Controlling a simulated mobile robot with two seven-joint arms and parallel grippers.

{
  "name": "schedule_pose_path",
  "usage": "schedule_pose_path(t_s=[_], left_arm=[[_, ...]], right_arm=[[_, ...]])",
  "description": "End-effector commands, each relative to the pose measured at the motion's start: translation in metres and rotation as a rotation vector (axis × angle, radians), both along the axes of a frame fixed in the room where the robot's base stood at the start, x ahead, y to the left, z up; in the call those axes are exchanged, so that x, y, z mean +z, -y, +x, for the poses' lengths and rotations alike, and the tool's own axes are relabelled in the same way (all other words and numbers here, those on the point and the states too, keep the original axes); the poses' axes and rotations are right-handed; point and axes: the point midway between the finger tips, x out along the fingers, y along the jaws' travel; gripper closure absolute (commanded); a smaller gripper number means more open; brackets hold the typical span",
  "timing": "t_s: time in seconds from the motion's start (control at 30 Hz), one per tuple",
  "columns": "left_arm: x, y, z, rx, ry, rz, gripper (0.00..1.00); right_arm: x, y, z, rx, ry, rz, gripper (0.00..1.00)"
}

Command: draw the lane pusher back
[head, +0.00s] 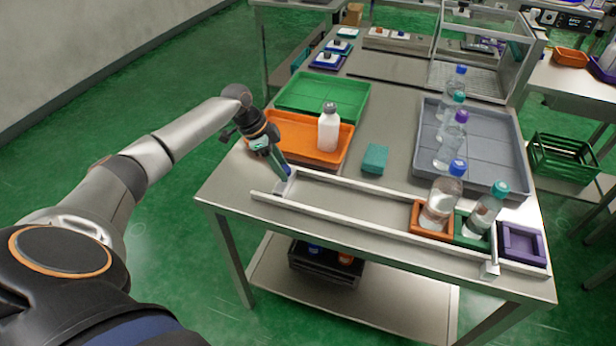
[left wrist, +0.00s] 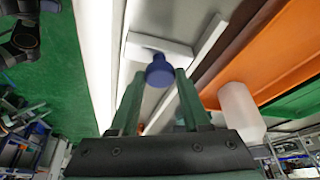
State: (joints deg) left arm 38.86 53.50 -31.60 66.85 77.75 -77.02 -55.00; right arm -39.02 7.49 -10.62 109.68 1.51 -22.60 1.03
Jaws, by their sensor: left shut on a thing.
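The lane pusher is a pale block with a blue knob (left wrist: 159,70). Its block (left wrist: 160,50) shows behind the knob in the left wrist view. In the head view the pusher (head: 281,188) stands at the left end of the pale-railed lane (head: 350,203), partly hidden by my gripper. My left gripper (head: 284,173) points down there, shut on the knob, with one finger on each side of it. Farther right in the lane, an orange holder (head: 420,230) and a green holder (head: 468,242) each carry a blue- or teal-capped bottle. A purple holder (head: 523,245) at the right end is empty. My right gripper is out of view.
An orange tray (head: 290,152) with a white bottle (head: 328,127) stands behind the lane's left end, a green tray (head: 320,98) behind it. A teal box (head: 375,158) sits behind the lane. A grey tray (head: 430,152) holds several bottles. The lane's left and middle are clear.

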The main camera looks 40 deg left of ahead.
Motion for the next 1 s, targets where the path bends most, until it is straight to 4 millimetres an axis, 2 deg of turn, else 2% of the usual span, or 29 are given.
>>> schedule_pose_path(t_s=[0.1, 0.3, 0.77, 0.8, 1.0], left_arm=[[-0.001, -0.022, -0.008, 0.0, -0.006, 0.0, 1.0], [-0.001, -0.04, -0.012, -0.002, -0.005, 0.001, 1.0], [-0.001, -0.046, -0.014, -0.001, -0.003, 0.005, 1.0], [-0.001, -0.046, -0.014, -0.001, -0.003, 0.005, 0.49], [-0.001, -0.044, -0.013, -0.002, -0.002, 0.002, 0.26]], right_arm=[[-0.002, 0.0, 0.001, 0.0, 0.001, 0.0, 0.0], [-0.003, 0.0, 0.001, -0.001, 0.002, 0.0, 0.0], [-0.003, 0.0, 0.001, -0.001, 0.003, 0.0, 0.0], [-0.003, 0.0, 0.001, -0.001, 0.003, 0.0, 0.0], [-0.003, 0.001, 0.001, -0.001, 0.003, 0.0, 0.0]])
